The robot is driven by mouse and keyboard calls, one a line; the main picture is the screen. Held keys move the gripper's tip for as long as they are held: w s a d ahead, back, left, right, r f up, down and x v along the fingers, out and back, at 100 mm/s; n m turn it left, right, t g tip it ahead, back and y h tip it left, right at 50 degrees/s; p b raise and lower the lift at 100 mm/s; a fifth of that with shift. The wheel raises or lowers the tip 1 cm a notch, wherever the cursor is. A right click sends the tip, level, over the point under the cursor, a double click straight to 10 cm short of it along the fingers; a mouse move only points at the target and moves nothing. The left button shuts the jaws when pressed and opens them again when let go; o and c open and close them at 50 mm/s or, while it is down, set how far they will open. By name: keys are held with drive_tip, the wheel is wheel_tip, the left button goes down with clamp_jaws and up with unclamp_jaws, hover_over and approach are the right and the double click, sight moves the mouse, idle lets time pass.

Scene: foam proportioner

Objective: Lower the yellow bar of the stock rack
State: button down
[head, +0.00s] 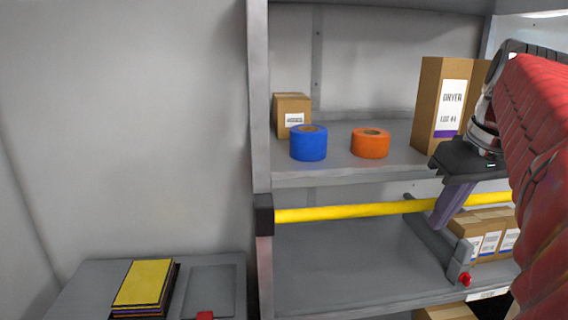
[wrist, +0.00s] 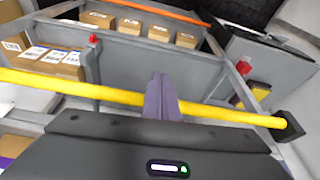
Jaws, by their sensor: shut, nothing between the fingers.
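The yellow bar (head: 350,211) runs level across the front of the stock rack (head: 259,120), between its upper and lower shelves. Its left end sits at a black end block (head: 264,214); its right part passes behind my arm. In the wrist view the bar (wrist: 80,91) crosses the whole picture to a black block (wrist: 288,127) at right. My gripper (head: 440,222) is shut and empty, its purple-grey fingers pointing down across the bar. In the wrist view the fingers (wrist: 160,90) cover a short piece of the bar. I cannot tell whether they touch it.
The upper shelf holds a blue roll (head: 308,143), an orange roll (head: 370,143), a small carton (head: 292,114) and a tall carton (head: 441,103). Several cartons (head: 482,235) stand lower right, near a grey post with a red knob (head: 465,279). A yellow-topped stack (head: 145,284) lies lower left.

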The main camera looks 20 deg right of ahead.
drive_tip(key=s+d+r+t, duration=0.1)
drive_tip(key=d+r, duration=0.1)
drive_tip(key=r, duration=0.3)
drive_tip(key=d+r+t, duration=0.1)
drive_tip(key=d+r, duration=0.1)
drive_tip(key=r, duration=0.3)
drive_tip(key=s+d+r+m+t+h, duration=0.1)
drive_tip(key=d+r, duration=0.1)
drive_tip(key=r, duration=0.4)
drive_tip(key=shift+s+d, duration=0.3)
drive_tip(key=shift+d, duration=0.1)
drive_tip(key=x, duration=0.9)
drive_tip(key=shift+w+f, duration=0.1)
drive_tip(key=shift+f, duration=0.05)
wheel_tip(320, 180, down, 3)
drive_tip(key=shift+r, duration=0.2)
drive_tip(key=shift+f, duration=0.9)
